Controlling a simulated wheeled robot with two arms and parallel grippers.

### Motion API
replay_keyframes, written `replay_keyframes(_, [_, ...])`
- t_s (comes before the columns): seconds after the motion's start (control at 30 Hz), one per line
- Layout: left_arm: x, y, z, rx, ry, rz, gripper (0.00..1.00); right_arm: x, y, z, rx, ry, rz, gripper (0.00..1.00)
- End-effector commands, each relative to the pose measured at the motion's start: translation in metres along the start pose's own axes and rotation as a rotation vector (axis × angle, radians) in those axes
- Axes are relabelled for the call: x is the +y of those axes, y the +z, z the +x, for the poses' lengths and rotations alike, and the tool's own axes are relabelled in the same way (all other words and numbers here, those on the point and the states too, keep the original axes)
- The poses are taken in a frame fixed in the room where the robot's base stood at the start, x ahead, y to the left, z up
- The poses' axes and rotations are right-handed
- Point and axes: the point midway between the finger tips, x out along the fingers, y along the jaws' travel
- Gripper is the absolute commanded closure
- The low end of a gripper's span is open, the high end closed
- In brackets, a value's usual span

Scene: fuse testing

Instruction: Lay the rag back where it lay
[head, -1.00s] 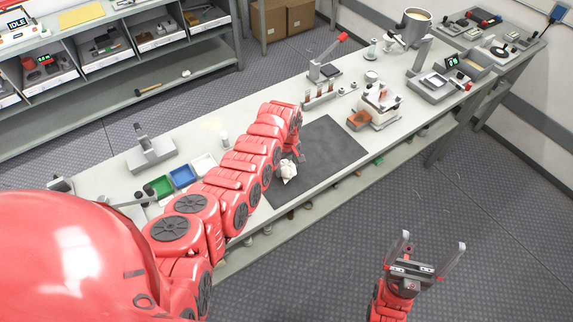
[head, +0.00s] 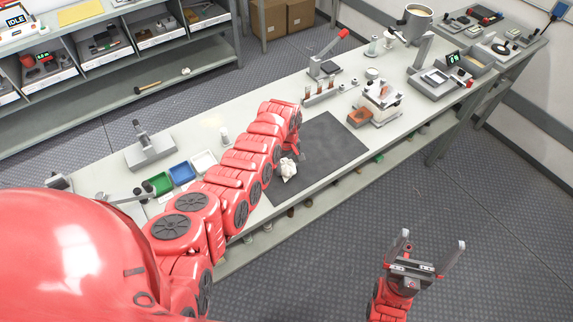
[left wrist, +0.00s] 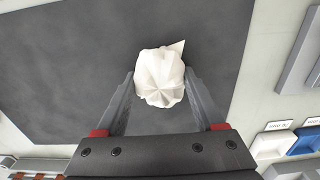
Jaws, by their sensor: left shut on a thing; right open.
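The rag (head: 288,169) is a crumpled white cloth. It shows at the near left part of the dark mat (head: 335,145) on the bench. In the left wrist view the rag (left wrist: 160,78) is bunched between the fingertips of my left gripper (left wrist: 160,88), which is shut on it. The dark mat (left wrist: 60,75) lies beneath it there; I cannot tell whether the rag touches the mat. In the head view my left arm hides most of the left gripper. My right gripper (head: 433,257) is open and empty, over the floor in front of the bench.
Green, blue and white trays (head: 203,161) stand left of my left arm. A rack of tubes (head: 320,94), a lever press (head: 325,66) and a white device with a brown block (head: 380,100) stand beyond the mat. Most of the mat is clear.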

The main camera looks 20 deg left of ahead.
Motion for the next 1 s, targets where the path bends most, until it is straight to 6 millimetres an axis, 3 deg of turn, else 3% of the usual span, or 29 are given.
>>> replay_keyframes(0.07, [0.000,0.000,0.003,0.000,0.000,0.000,0.82,0.000,0.000,-0.003,0.000,0.000,0.000,0.00])
replay_keyframes(0.1, [0.000,0.000,0.002,0.000,0.000,0.000,0.26,0.000,0.000,-0.002,0.000,0.000,0.000,0.00])
replay_keyframes(0.27, [0.000,0.000,0.002,0.000,0.000,0.000,0.00,0.000,0.000,-0.002,0.000,0.000,0.000,0.00])
replay_keyframes(0.67, [0.001,0.000,-0.004,0.002,0.002,0.002,0.00,0.000,0.001,-0.004,0.000,0.000,0.000,0.00])
replay_keyframes(1.0, [0.002,-0.001,-0.046,0.005,0.006,0.000,0.00,-0.001,0.003,-0.019,0.000,0.000,0.000,0.00])
